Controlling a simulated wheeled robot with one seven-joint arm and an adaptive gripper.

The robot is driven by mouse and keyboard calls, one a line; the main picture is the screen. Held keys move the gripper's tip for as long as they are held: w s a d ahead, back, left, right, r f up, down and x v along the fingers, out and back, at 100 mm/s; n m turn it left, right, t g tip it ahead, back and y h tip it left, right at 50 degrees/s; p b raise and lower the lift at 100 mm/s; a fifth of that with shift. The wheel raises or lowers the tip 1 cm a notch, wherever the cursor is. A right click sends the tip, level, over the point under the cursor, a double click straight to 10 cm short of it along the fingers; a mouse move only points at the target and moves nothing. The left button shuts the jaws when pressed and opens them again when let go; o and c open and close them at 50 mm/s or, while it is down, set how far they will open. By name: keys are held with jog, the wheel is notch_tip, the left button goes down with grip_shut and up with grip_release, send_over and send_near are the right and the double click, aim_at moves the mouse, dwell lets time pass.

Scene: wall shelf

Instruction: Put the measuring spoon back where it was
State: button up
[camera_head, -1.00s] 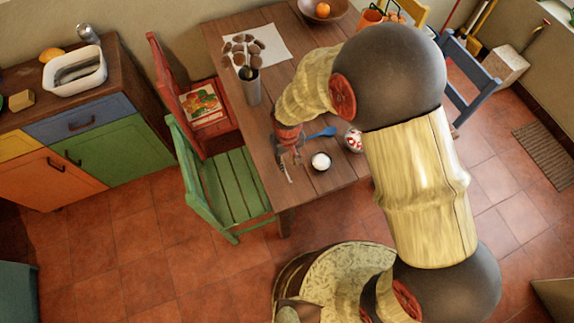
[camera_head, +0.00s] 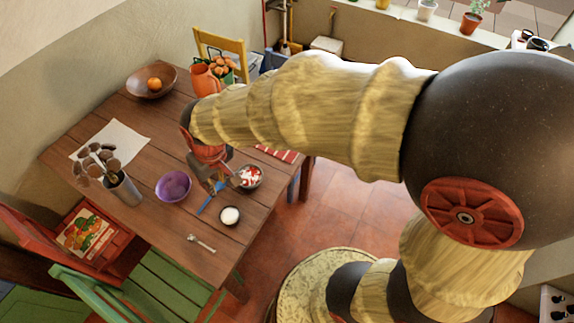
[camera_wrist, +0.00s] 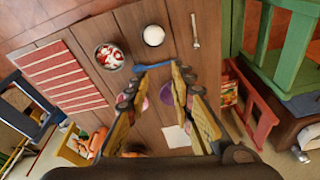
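A small silver spoon (camera_head: 201,243) lies on the wooden table near its front edge; it also shows in the wrist view (camera_wrist: 195,30). A blue long-handled utensil (camera_head: 207,203) lies on the table beneath my gripper (camera_head: 217,181); its type is unclear. I cannot tell for certain which of the two is the measuring spoon. In the wrist view, my gripper (camera_wrist: 158,73) has its fingers apart, with the blue utensil (camera_wrist: 150,65) just beyond the fingertips. I see nothing held. The silver spoon is well apart from the fingers.
A white-filled bowl (camera_head: 230,215) and a red-and-white-filled bowl (camera_head: 249,177) stand close to the gripper. A purple bowl (camera_head: 173,186), a utensil holder (camera_head: 124,190), a fruit bowl (camera_head: 150,84) and an orange pitcher (camera_head: 204,80) are on the table. Chairs stand around it.

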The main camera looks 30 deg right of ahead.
jog(key=s+d+r+m+t, duration=0.3)
jog(key=s+d+r, duration=1)
jog(key=d+r, duration=0.1)
jog(key=shift+s+m+h, duration=0.3)
jog(key=shift+s+h, duration=0.05)
jog(key=shift+h, duration=0.05)
notch_tip(320, 180, down, 3)
jog(key=b, duration=0.3)
jog(key=shift+f, duration=0.2)
